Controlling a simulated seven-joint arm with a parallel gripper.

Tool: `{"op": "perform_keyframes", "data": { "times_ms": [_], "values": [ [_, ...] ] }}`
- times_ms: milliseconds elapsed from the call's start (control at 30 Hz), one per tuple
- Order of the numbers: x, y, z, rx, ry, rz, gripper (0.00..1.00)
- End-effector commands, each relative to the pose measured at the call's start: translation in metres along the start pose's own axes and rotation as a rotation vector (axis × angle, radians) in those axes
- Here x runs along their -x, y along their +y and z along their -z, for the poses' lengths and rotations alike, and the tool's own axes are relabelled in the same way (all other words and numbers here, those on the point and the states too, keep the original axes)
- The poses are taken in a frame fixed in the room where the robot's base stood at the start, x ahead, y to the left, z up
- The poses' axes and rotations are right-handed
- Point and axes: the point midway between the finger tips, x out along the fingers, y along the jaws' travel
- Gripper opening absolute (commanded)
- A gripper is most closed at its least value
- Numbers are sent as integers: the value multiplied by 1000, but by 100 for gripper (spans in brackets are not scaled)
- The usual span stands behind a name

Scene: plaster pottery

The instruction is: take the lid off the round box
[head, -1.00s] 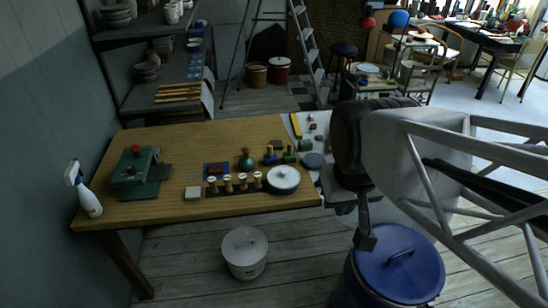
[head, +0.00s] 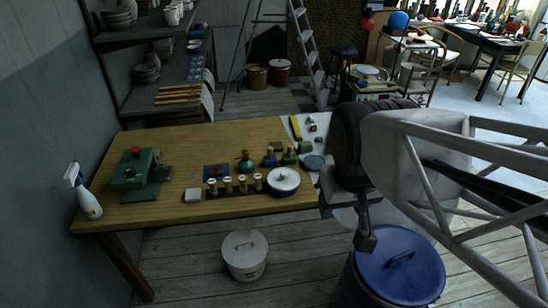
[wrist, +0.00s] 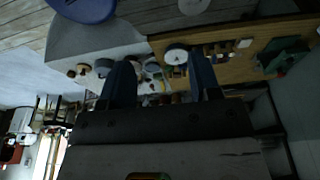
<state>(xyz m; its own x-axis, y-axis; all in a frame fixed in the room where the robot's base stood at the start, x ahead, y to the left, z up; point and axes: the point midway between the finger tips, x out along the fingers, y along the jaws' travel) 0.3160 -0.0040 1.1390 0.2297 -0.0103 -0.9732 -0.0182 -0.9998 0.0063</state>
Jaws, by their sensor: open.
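The round box (head: 283,181) is white with a dark band and a pale lid with a small knob. It stands upright near the front right of the wooden table, with the lid on it. In the wrist view the round box (wrist: 176,57) appears between and beyond my two dark blue fingers. My gripper (wrist: 160,62) is open, its fingers wide apart with nothing held. It is apart from the box.
Several pegs on a strip (head: 235,186) stand just left of the box. A green device (head: 135,176) and a spray bottle (head: 84,192) are at the table's left. A lidded white bucket (head: 245,254) and a blue barrel (head: 400,266) stand on the floor in front.

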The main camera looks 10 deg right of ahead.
Motion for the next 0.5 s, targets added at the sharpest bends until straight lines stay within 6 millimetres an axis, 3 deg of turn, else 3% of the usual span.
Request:
{"op": "perform_keyframes", "data": {
  "times_ms": [267, 500],
  "values": [
    [-4, -1, 24, 57, -15, 1, 57],
    [-16, -2, 71, 175, -38, 5, 57]
  ]
}}
